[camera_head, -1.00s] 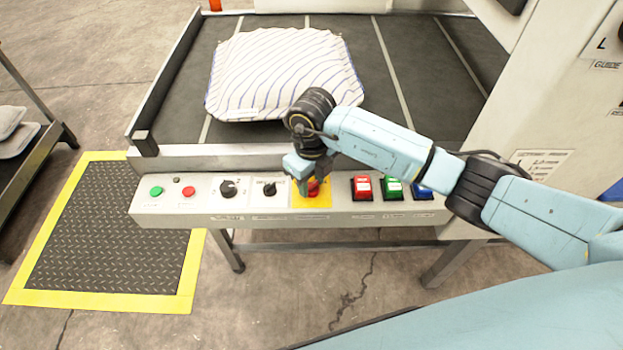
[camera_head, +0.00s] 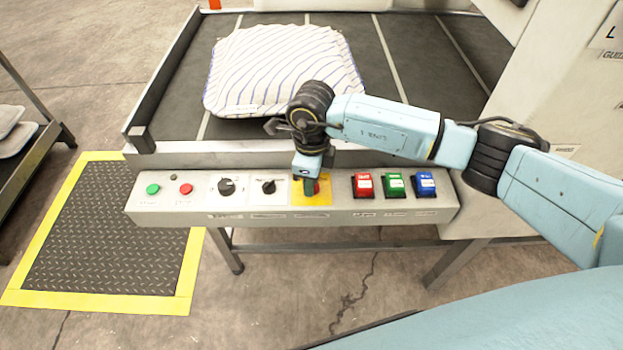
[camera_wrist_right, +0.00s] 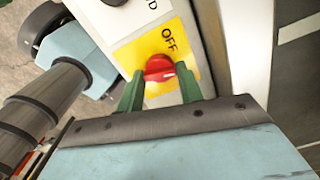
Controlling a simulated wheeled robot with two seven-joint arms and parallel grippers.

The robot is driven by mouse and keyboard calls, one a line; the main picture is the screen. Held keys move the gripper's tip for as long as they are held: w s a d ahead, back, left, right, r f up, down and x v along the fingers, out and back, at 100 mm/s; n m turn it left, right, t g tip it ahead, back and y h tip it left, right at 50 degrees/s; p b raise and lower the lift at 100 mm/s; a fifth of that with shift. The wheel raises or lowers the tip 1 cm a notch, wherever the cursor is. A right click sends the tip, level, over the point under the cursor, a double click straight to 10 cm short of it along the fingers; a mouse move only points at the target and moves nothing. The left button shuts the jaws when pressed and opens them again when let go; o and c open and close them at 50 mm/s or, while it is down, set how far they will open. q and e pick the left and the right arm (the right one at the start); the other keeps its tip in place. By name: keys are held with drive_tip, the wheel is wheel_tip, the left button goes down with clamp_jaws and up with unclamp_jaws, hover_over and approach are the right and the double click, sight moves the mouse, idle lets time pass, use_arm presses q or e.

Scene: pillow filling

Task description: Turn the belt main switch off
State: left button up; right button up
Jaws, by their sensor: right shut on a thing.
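The belt main switch is a red knob (camera_head: 317,188) on a yellow plate (camera_head: 325,199) in the middle of the control panel. In the right wrist view the red knob (camera_wrist_right: 158,68) sits between the green fingers of my right gripper (camera_wrist_right: 160,80), which is shut on it. The word OFF shows on the yellow plate (camera_wrist_right: 185,58) beside the knob. In the head view my right gripper (camera_head: 310,186) comes down over the knob and hides part of it. The knob's exact pointing direction is hard to tell. My left gripper is not in view.
The grey panel (camera_head: 230,217) also carries black dials (camera_head: 227,186), green (camera_head: 153,189) and red (camera_head: 186,189) buttons at left, and red, green and blue rocker switches (camera_head: 394,186) at right. A striped pillow (camera_head: 280,70) lies on the dark belt (camera_head: 400,120) behind.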

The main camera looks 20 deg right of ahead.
drive_tip(key=n+b, duration=0.1)
drive_tip(key=n, duration=0.2)
drive_tip(key=shift+n+b, duration=0.35)
drive_tip(key=shift+n, duration=0.05)
drive_tip(key=n+b, duration=0.3)
drive_tip(key=n, duration=0.3)
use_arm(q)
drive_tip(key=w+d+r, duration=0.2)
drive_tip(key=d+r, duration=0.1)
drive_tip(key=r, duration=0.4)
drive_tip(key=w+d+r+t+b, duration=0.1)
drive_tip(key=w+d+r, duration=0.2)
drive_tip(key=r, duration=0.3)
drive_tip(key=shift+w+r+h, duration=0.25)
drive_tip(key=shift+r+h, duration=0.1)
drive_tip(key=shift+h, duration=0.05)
use_arm(e)
drive_tip(key=shift+n, duration=1.1)
drive_tip(key=o, duration=1)
drive_tip(key=shift+r, duration=0.3)
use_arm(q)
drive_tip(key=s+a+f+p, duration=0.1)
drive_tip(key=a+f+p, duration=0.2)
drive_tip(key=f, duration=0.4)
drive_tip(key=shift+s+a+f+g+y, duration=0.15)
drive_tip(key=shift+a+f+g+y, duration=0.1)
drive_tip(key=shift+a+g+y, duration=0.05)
use_arm(e)
wheel_tip(320, 180, up, 13)
